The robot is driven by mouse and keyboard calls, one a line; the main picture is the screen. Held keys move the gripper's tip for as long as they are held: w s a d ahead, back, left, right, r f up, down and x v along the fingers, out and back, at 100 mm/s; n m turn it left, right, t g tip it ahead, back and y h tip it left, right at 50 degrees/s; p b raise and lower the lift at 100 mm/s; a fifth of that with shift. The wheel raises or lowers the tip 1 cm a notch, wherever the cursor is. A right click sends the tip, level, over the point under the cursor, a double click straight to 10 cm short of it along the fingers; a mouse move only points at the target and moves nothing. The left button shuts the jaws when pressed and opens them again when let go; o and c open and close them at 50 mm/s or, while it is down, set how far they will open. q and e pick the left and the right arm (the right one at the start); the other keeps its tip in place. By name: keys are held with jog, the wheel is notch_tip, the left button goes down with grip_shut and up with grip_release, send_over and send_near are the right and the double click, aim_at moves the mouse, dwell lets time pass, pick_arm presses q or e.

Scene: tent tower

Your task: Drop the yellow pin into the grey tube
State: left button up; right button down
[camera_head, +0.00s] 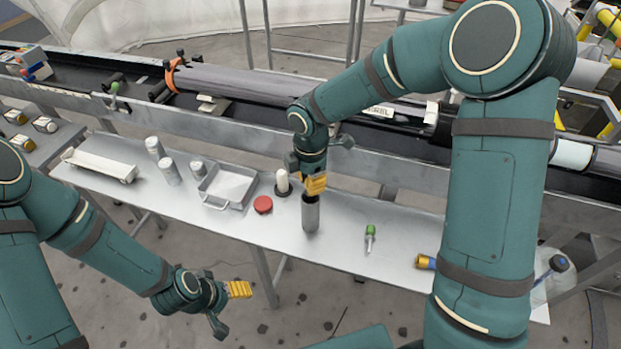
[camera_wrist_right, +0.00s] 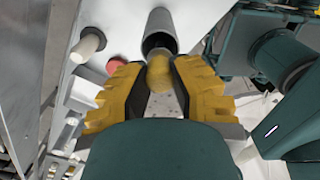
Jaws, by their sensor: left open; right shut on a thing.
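The grey tube (camera_head: 311,217) stands upright on the metal table, and its dark mouth shows in the right wrist view (camera_wrist_right: 161,28). My right gripper (camera_head: 315,186) is right above the tube in the head view. In the right wrist view its yellow fingers are shut on the yellow pin (camera_wrist_right: 159,73), whose far end lines up with the tube mouth. I cannot tell whether that end is inside the tube. In the head view the pin does not stand out from the yellow fingers. My left gripper (camera_head: 238,290) is open and empty, in front of the table.
A pale cylinder (camera_head: 282,180) and a red disc (camera_head: 263,204) are left of the tube, with a grey tray (camera_head: 210,203) beyond. A green-handled tool (camera_head: 370,238) lies to the right. Bare table lies between tool and tube. A dark conveyor runs behind.

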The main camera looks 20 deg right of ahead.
jog(key=shift+f, duration=0.1)
jog(key=c, duration=0.9)
grip_release()
jog(key=shift+o, duration=0.2)
notch_tip(320, 180, up, 7)
jog(key=p, duration=0.6)
